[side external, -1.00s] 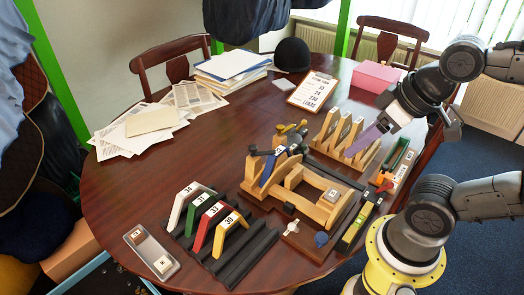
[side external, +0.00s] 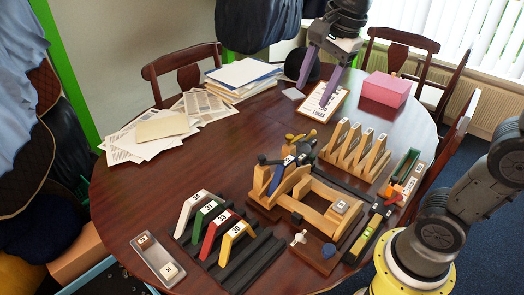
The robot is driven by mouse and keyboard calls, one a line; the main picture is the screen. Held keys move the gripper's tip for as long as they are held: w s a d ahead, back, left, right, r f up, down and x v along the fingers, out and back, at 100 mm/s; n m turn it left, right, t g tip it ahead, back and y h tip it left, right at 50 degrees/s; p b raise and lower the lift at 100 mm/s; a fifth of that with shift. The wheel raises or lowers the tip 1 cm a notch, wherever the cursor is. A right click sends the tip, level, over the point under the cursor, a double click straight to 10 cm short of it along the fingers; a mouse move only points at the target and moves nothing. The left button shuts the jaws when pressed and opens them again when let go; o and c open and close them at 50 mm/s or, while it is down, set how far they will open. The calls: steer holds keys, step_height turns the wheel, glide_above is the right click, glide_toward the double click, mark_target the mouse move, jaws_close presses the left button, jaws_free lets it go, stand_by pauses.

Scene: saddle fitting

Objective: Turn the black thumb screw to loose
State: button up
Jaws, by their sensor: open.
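The wooden saddle fixture (side external: 318,216) stands on the right half of the table, with a blue upright piece (side external: 278,178) in its left end. A black knob with a short bar (side external: 263,159), which looks like the black thumb screw, sits at the upper left of the fixture. Yellow knobs (side external: 290,137) and dark parts are clustered just behind it; their details are too small to tell. My gripper (side external: 313,97) has two long purple fingers, spread apart and empty, pointing down over the clipboard (side external: 325,100) behind the fixture. It is clear of the thumb screw.
A black rack (side external: 225,250) holds several numbered coloured saddles at the front. Wooden wedges (side external: 355,150) stand to the right of the fixture, near a pink box (side external: 385,88). Papers (side external: 150,135) lie at the back left. The table's left middle is clear.

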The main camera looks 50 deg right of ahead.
steer(key=w+f+m+g, duration=0.2)
steer(key=w+f+m, duration=0.15)
steer(key=w, duration=0.55)
steer(key=g, duration=0.1)
glide_above(262, 156)
step_height(262, 156, down, 6)
step_height(262, 156, down, 14)
steer(key=shift+f, duration=0.15)
jaws_close()
